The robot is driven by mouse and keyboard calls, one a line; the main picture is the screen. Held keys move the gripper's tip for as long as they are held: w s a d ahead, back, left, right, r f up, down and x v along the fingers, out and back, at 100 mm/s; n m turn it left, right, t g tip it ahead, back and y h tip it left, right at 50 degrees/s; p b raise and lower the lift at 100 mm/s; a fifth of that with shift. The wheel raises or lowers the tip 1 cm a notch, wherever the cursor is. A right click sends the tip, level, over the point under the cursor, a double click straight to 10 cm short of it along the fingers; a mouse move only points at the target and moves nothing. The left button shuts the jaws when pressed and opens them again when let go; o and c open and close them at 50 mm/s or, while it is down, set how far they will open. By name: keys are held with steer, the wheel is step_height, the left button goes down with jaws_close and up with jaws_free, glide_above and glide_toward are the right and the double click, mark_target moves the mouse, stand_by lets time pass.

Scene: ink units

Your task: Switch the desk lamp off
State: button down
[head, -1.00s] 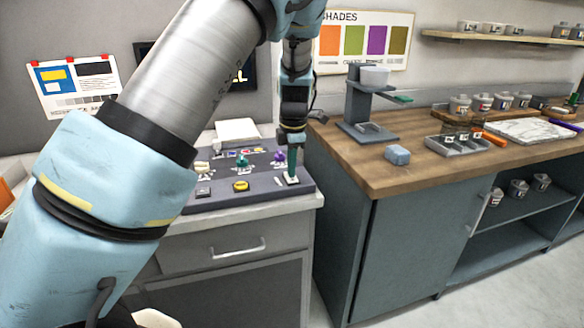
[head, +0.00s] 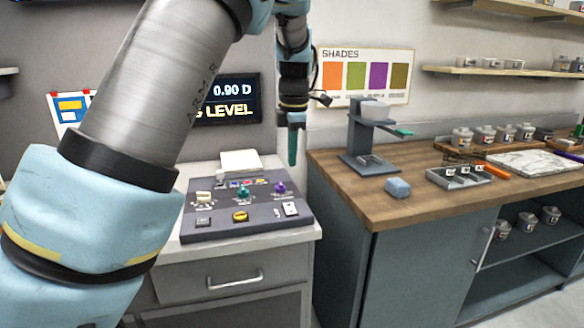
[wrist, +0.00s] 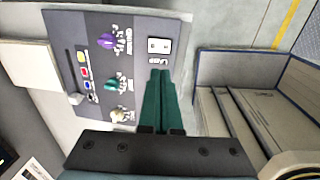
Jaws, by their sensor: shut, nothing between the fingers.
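A dark grey control panel (head: 262,222) sits on the low cabinet. A small white switch (head: 291,209) is at its front right corner. It also shows in the wrist view (wrist: 159,46), just beyond the fingertips, with a label too small to read. My gripper (head: 292,161) has teal fingers, shut and empty, pointing down above the panel's right side and clear of it. In the wrist view the fingers (wrist: 160,75) lie together. I cannot make out a desk lamp in any view, nor tell which way the switch is set.
A wall display (head: 230,101) hangs behind. To the right, a wooden counter (head: 400,210) bears a grey stand (head: 358,140), a blue block (head: 397,187) and a tray (head: 460,180).

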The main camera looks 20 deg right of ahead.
mark_target(290, 205)
stand_by(0.3)
steer(key=b, duration=0.6)
steer(key=w+b, duration=0.1)
steer(key=b, duration=0.6)
steer(key=shift+w+d+r, duration=0.15)
steer(key=shift+w+d, duration=0.05)
steer(key=shift+d, duration=0.05)
steer(key=f, duration=0.4)
steer(key=w+f, duration=0.1)
steer(key=f, duration=0.9)
steer(key=shift+w+d+p, duration=0.1)
steer(key=shift+w+p, duration=0.2)
steer(key=shift+p, duration=0.1)
